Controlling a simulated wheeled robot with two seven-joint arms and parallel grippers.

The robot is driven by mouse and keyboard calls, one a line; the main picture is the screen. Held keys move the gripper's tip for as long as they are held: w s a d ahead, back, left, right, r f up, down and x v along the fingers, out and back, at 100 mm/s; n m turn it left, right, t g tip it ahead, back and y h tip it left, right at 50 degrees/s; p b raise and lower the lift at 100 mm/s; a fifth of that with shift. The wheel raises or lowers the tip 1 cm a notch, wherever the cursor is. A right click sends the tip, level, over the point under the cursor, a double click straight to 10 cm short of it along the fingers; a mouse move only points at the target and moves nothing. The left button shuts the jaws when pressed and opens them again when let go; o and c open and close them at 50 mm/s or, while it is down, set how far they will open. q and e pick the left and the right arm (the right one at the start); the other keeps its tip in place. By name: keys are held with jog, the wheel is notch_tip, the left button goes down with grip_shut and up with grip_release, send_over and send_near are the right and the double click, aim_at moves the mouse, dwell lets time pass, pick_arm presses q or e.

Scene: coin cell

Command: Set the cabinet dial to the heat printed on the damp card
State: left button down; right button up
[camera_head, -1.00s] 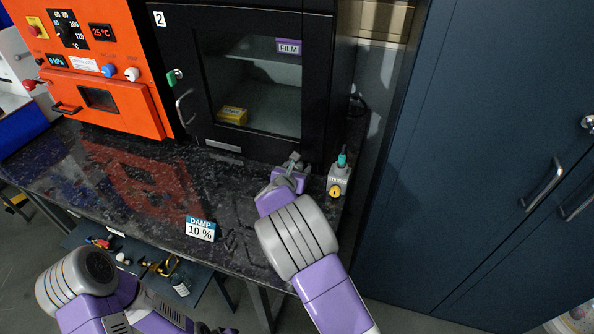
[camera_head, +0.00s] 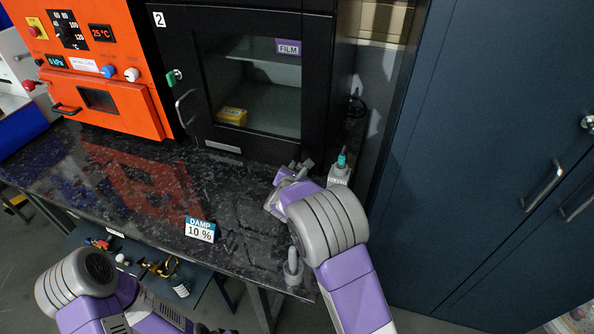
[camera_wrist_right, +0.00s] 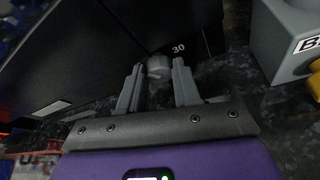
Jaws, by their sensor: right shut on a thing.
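The damp card (camera_head: 200,229) stands at the bench's front edge and reads "DAMP 10 %"; I see no heat figure on it. The black cabinet (camera_head: 319,100), marked 2, stands behind it with its glass door closed. My right gripper (camera_head: 300,168) is at the cabinet's lower right corner. In the right wrist view, my right gripper (camera_wrist_right: 159,72) is shut on a small grey knob, the dial (camera_wrist_right: 158,66), beside a printed "30". The dial's pointer and most of its scale are hidden. My left arm is low at left; its gripper is out of view.
An orange oven (camera_head: 120,119) with its own dial (camera_head: 67,30) stands at left. A grey block with a teal-topped item (camera_head: 341,170) stands close right of my right gripper. A yellow box (camera_head: 232,116) is inside the cabinet. The bench middle (camera_head: 130,180) is clear.

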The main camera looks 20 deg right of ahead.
jog(key=shift+m, duration=0.5)
jog(key=o, duration=1.1)
jog(key=shift+c, duration=0.2)
jog(key=shift+p+v, duration=0.85)
jog(key=shift+v, duration=2.95)
jog(key=shift+s+d, duration=0.1)
jog(key=shift+d, duration=0.05)
